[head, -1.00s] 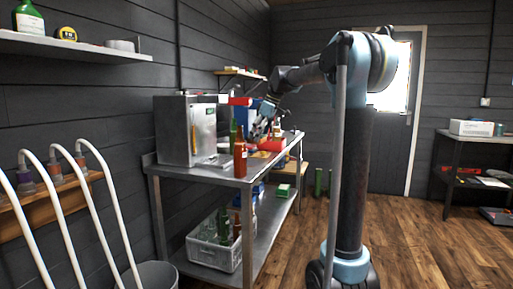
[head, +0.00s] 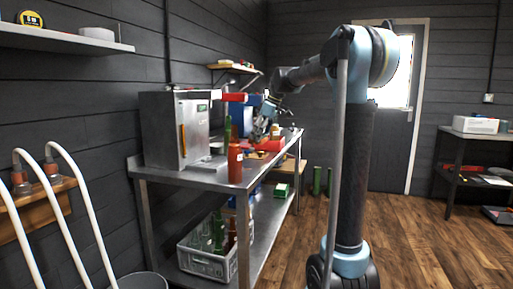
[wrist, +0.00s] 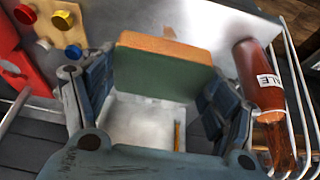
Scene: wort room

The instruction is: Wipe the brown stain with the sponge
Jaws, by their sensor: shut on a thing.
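My gripper (wrist: 155,90) is shut on a sponge (wrist: 165,48), which has an orange face and a green face. The sponge sits between the blue-padded fingers in the wrist view. In the head view my gripper (head: 262,124) is above the far part of the steel table (head: 196,180), and the sponge cannot be made out there.
A brown bottle (head: 235,163) stands near the table's front edge; a labelled bottle (wrist: 258,75) shows right of the gripper in the wrist view. A steel box (head: 177,130) stands at the table's back. A board with coloured caps (wrist: 62,20) is at left.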

